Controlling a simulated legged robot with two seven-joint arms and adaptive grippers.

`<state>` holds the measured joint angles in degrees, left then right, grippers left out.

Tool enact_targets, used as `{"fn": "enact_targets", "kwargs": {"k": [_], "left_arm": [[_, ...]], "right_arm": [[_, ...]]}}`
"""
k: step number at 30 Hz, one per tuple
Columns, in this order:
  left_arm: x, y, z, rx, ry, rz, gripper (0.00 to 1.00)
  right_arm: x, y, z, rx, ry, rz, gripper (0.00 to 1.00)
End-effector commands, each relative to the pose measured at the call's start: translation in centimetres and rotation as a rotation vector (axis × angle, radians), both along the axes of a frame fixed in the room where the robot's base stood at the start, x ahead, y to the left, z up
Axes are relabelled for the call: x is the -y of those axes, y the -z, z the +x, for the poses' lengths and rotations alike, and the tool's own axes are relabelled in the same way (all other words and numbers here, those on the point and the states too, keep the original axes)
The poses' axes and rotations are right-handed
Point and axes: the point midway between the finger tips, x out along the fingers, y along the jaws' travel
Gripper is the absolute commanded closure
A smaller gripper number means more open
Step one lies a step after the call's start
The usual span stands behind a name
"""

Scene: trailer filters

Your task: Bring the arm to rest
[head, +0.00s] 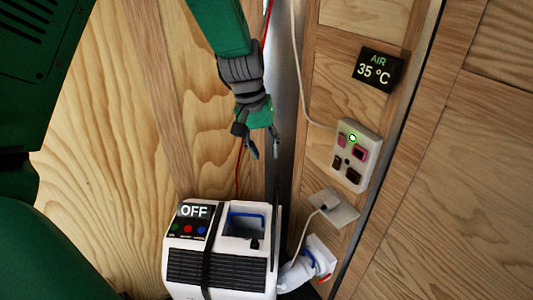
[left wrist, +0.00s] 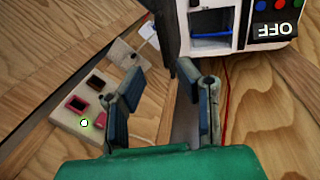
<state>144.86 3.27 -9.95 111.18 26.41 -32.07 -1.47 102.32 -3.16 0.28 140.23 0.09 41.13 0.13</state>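My left gripper (head: 264,152) hangs from the green arm (head: 222,30) in the upper middle of the head view, fingers pointing down. Its two blue-grey fingers are apart with nothing between them. The left wrist view also shows this gripper (left wrist: 160,88) with a clear gap between the fingers. It is above the white machine (head: 215,271), whose display (head: 194,211) reads OFF, and left of the switch panel (head: 356,155). It appears to touch neither. My right gripper is in neither view.
A sign (head: 378,69) reads AIR 35 °C on the wooden wall. The panel has a lit green light. A blue-edged opening (head: 246,222) is in the machine's top. A white hose (head: 305,268) lies at its right. A red cable (head: 238,170) runs behind the gripper.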

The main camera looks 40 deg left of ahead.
Motion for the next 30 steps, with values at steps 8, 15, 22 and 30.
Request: {"fn": "enact_targets", "kwargs": {"k": [8, 15, 22, 30], "left_arm": [[0.0, 0.0, 0.0, 0.000, 0.001, 0.000, 0.71], [-0.2, 4.0, -1.2, -0.020, 0.021, 0.042, 0.71], [-0.7, 19.4, -7.4, -0.069, 0.150, 0.206, 0.71], [1.3, 35.6, -19.1, -0.063, 0.419, 0.286, 0.71]], "right_arm": [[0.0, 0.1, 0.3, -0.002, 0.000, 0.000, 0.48], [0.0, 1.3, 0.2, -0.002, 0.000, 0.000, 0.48], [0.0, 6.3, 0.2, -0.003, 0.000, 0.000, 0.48], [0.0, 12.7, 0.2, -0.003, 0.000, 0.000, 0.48]]}}
